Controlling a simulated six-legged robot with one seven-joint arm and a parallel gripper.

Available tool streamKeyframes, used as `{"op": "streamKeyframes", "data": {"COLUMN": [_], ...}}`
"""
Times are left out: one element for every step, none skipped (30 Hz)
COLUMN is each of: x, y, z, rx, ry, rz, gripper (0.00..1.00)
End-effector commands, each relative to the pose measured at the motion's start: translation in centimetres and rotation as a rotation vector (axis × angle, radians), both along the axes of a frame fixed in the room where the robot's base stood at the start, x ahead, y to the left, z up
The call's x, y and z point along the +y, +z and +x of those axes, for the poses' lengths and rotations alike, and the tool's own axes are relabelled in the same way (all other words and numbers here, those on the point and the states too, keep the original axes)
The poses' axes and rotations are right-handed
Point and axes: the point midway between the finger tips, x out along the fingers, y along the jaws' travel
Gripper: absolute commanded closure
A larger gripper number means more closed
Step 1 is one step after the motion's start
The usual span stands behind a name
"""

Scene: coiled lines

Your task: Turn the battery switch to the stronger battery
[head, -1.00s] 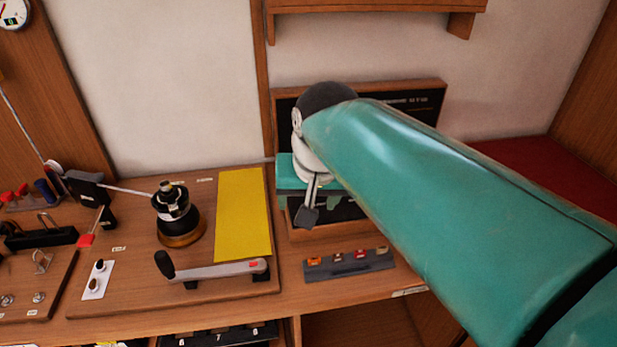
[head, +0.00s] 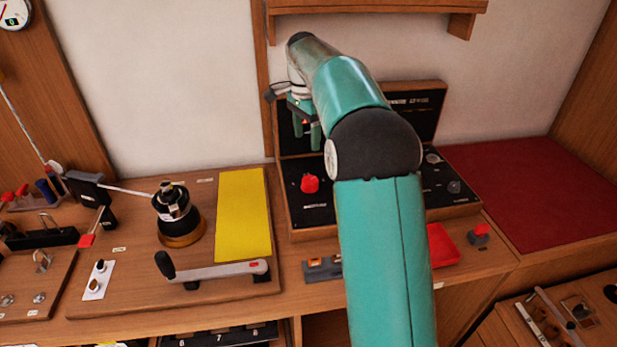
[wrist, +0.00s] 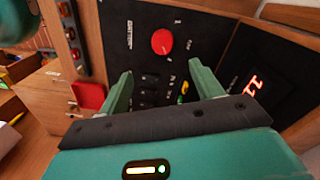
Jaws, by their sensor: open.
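The red switch knob (head: 309,184) stands on the flat black panel of an open wooden case (head: 296,236). In the wrist view the red knob (wrist: 162,41) lies beyond my fingertips, with small pale markings around it. A lit red display (wrist: 256,85) on the case's other black panel starts with 11; I cannot read the rest surely. My gripper (head: 307,132) is open and empty, in front of the upright back panel, above and apart from the knob. Its two green fingers (wrist: 157,76) show wide apart in the wrist view. My arm hides the middle of the case.
Grey knobs (head: 454,187) sit on the case's right side. A yellow sheet (head: 242,215) and a crank handle (head: 220,271) lie on the board to the left. A shelf (head: 375,6) hangs above. A red block (head: 443,246) and a red-topped switch (head: 480,232) stand at front right.

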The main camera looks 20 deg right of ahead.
Motion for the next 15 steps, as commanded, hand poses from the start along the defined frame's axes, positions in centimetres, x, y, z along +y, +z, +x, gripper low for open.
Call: {"op": "streamKeyframes", "data": {"x": [-0.3, -0.4, -0.5, -0.6, -0.6, -0.6, -0.6, -0.6, -0.6, -0.6, -0.6, -0.6, -0.6, -0.6, -0.6], "y": [-0.5, -0.7, -0.9, -1.0, -1.1, -1.3, -1.5, -1.8, -2.3, -2.8, -3.2, -4.0, -4.5, -5.1, -5.9], "z": [0.5, 0.7, 0.8, 0.8, 0.8, 0.8, 0.8, 0.8, 0.7, 0.7, 0.6, 0.6, 0.5, 0.5, 0.4], "rx": [0.008, 0.011, 0.014, 0.015, 0.016, 0.017, 0.017, 0.018, 0.018, 0.018, 0.02, 0.019, 0.02, 0.02, 0.02], "ry": [-0.023, -0.032, -0.042, -0.047, -0.049, -0.05, -0.05, -0.049, -0.049, -0.049, -0.049, -0.048, -0.048, -0.048, -0.048], "rz": [0.002, 0.001, 0.002, 0.001, 0.001, 0.002, 0.002, 0.002, 0.002, 0.002, 0.002, 0.003, 0.002, 0.002, 0.002], "gripper": [0.34, 0.34, 0.34, 0.34, 0.34, 0.34, 0.34, 0.34, 0.34, 0.34, 0.34, 0.34, 0.34, 0.34, 0.34]}}
